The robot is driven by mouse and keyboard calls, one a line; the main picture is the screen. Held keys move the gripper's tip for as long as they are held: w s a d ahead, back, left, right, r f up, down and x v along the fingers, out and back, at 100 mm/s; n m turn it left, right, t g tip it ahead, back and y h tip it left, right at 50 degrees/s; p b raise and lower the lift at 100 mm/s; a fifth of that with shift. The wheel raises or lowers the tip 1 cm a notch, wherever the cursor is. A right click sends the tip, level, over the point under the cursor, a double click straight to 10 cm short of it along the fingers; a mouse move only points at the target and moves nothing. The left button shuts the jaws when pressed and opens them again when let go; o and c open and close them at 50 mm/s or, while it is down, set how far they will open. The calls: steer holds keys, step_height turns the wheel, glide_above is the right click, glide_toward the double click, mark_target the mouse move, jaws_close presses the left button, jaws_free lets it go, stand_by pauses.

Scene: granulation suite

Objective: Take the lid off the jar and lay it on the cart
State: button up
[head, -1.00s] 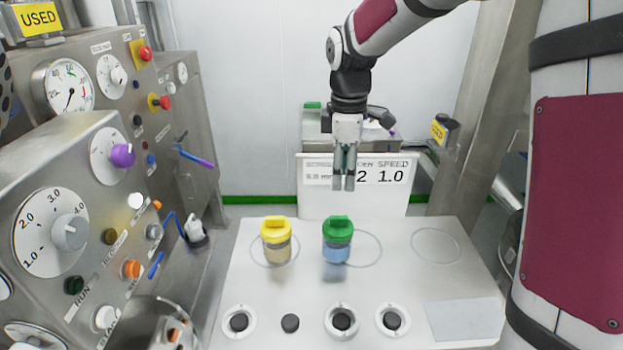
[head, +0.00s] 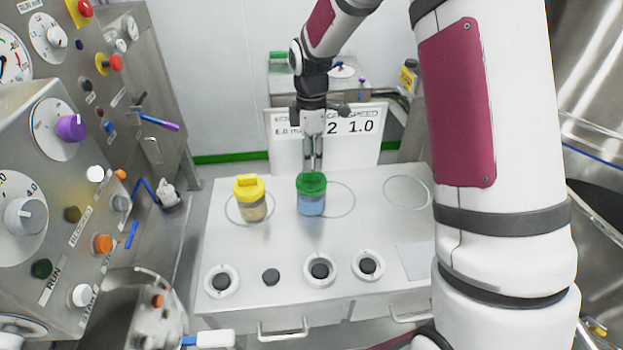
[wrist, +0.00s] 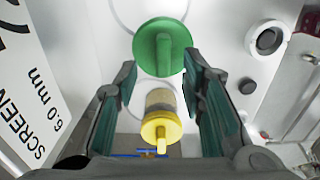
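A jar of blue contents (head: 311,206) with a green lid (head: 311,184) stands upright on the white-topped cart (head: 360,235). The lid has a raised bar handle on top and also shows in the wrist view (wrist: 148,47). A second jar (head: 253,210) with beige contents and a yellow lid (head: 249,187) stands to its left. My gripper (head: 313,168) points down just above the green lid. In the wrist view its fingers (wrist: 160,75) are apart, with the green lid between and beyond their tips. I cannot tell whether they touch it.
Drawn circles mark the cart top; the right one (head: 406,192) is empty. Black round pieces, some in white rings (head: 319,270), line the front. A sign board (head: 365,148) stands at the back. A control panel (head: 60,150) stands to the left.

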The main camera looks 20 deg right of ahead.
mark_target(311, 178)
steer(key=f, duration=0.2)
steer(key=f+p, duration=0.1)
steer(key=shift+s+f, duration=0.3)
steer(key=shift+f, duration=0.05)
steer(key=shift+w+f, duration=0.1)
steer(key=shift+f, duration=0.4)
jaws_close()
